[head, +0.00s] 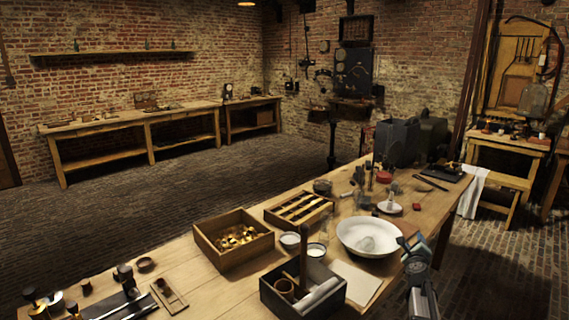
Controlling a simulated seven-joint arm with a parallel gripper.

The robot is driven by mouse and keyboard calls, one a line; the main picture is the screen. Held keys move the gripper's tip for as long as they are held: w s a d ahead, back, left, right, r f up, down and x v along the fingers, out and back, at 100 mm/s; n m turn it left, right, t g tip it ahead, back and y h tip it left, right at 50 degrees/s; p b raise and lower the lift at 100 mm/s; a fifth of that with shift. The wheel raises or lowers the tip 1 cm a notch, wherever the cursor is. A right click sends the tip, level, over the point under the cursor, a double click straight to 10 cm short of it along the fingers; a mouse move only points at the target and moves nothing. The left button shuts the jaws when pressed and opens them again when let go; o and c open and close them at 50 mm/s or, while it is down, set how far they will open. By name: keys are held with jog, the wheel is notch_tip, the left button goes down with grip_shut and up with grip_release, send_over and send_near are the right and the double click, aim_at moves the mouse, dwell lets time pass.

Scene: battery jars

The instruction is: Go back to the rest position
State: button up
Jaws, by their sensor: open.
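My gripper (409,243) is at the end of my arm, at the lower right, over the right edge of the long wooden workbench (225,296). It is just right of and in front of the white basin (369,236). It is open, and I see nothing held in it. The fingers are small and dark here, and their exact gap is hard to make out. My arm rises from the bottom edge beside the bench.
A dark open box (303,292) with a small pot and a roll stands near my arm, beside a paper sheet (356,282). Farther left are a wooden box of brass parts (234,239) and a slotted tray (299,208). Floor right of the bench looks clear.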

jog(key=s+d+f+g, duration=0.1)
jog(key=s+f, duration=0.3)
jog(key=f, duration=0.5)
jog(key=s+d+f+g, duration=0.15)
jog(key=s+f, duration=0.25)
jog(key=f, duration=0.5)
jog(key=s+a+f+n+g+y, duration=0.25)
jog(key=s+a+f+n, duration=0.35)
jog(key=a, duration=0.4)
jog(key=s+a+f+n+g+y, duration=0.2)
jog(key=s+a+f+n+y, duration=0.2)
jog(key=a+f, duration=0.45)
jog(key=s+a+f+n+g+y, duration=0.3)
jog(key=s+a+f+n, duration=0.25)
jog(key=a, duration=0.55)
jog(key=s+a+f+n+g, duration=0.3)
jog(key=s+a, duration=0.1)
jog(key=s, duration=0.4)
jog(key=s+a+f+n+g, duration=0.3)
jog(key=s+a+f+n, duration=0.1)
jog(key=s, duration=0.5)
jog(key=s+d+n+g+h, duration=0.1)
jog(key=s+d+n+g, duration=0.1)
jog(key=s, duration=0.8)
jog(key=s+d+f+n+g+h, duration=0.1)
jog(key=s+n+g, duration=0.3)
jog(key=s, duration=0.7)
jog(key=shift+s+d+f+h, duration=0.15)
jog(key=shift+d+f+h, duration=0.1)
jog(key=shift+d+h, duration=0.55)
